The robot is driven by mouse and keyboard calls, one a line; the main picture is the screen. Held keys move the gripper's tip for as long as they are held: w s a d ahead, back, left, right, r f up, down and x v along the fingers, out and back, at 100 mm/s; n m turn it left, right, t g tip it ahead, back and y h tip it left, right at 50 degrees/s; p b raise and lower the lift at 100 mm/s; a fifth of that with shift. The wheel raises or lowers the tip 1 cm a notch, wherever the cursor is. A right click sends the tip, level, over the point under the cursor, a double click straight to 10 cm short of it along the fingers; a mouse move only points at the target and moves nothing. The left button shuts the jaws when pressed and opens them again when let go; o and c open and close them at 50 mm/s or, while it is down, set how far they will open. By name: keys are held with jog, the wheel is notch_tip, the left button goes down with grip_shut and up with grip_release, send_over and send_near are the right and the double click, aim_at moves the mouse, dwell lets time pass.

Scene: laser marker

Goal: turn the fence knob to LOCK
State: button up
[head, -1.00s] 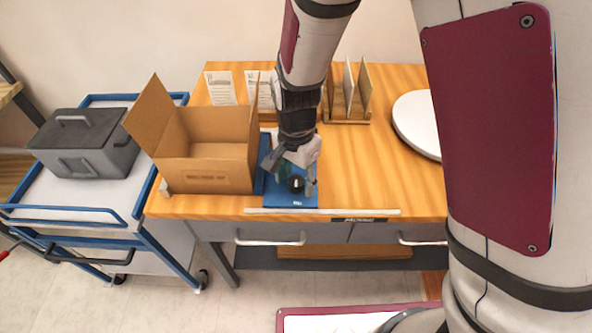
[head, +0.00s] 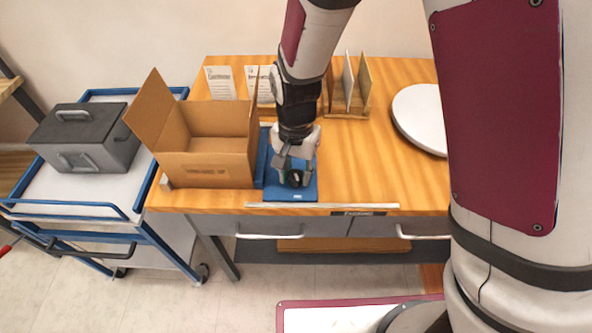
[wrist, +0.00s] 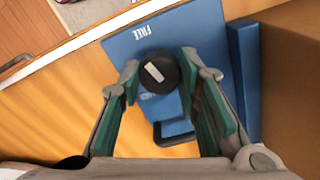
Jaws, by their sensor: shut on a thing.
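The fence knob (wrist: 157,72) is a round black knob with a pale bar across its top. It sits on a blue plate (wrist: 125,47) with the word FREE printed near one edge. Other lettering beside the knob is partly hidden and I cannot read it. My gripper (wrist: 157,80) is shut on the knob, one teal-padded finger on each side. In the head view my gripper (head: 292,177) points down over the blue plate (head: 290,195) at the table's front, and the knob (head: 295,178) shows between the fingers.
An open cardboard box (head: 207,170) stands just left of the blue plate. A wooden rack (head: 348,112) with upright boards and a white round disc (head: 420,118) are to the right. A cart (head: 40,190) with a grey case (head: 85,138) stands at far left. The table's right front is clear.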

aim_at(295, 175)
jog(key=n, duration=0.5)
jog(key=shift+n, duration=0.3)
jog(key=n, duration=1)
jog(key=shift+n, duration=0.4)
jog(key=shift+n+p, duration=0.3)
jog(key=shift+n, duration=1.8)
jog(key=o, duration=1.1)
jog(key=shift+o, duration=0.2)
notch_tip(295, 175, up, 12)
